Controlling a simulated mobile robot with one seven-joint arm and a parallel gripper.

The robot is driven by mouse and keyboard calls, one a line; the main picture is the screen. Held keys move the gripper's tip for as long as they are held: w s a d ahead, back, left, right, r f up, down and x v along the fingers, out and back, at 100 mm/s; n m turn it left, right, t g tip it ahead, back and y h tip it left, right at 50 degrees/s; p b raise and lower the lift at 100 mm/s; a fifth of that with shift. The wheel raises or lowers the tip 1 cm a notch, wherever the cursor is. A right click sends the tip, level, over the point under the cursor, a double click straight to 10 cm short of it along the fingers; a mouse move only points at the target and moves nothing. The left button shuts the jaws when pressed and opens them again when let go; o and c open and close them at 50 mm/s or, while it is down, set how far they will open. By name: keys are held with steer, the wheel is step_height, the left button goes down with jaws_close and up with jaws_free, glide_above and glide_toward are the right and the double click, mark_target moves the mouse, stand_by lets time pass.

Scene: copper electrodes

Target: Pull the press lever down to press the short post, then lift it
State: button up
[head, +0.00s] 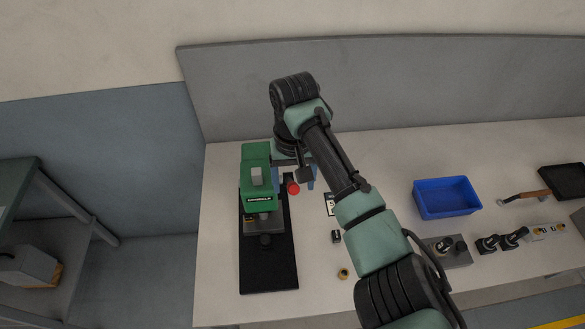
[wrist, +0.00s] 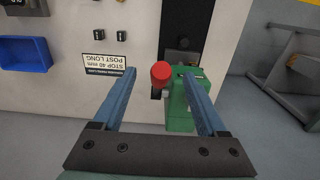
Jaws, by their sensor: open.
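The green press (head: 256,158) stands on a black base plate (head: 268,277) at the left of the bench. Its lever ends in a red knob (head: 293,188) on the press's right side. In the wrist view the red knob (wrist: 160,72) shows between my two blue fingers, with the green press body (wrist: 180,112) just behind the right finger. My gripper (head: 294,178) is open around the knob's line; I cannot tell if either finger touches it.
A printed card (wrist: 108,72) lies beside the press. A small dark block (head: 336,237) and a brass ring (head: 343,273) lie to the right. A blue bin (head: 446,197), a grey fixture block (head: 450,256) and a dark tray (head: 563,181) are farther right. A grey panel (head: 380,85) stands behind.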

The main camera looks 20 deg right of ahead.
step_height(320, 180, up, 3)
steer(key=shift+f+p, duration=0.1)
steer(key=shift+p, duration=1.1)
steer(key=shift+r+b, duration=0.3)
steer(key=shift+r, duration=1.8)
steer(key=shift+r, duration=0.1)
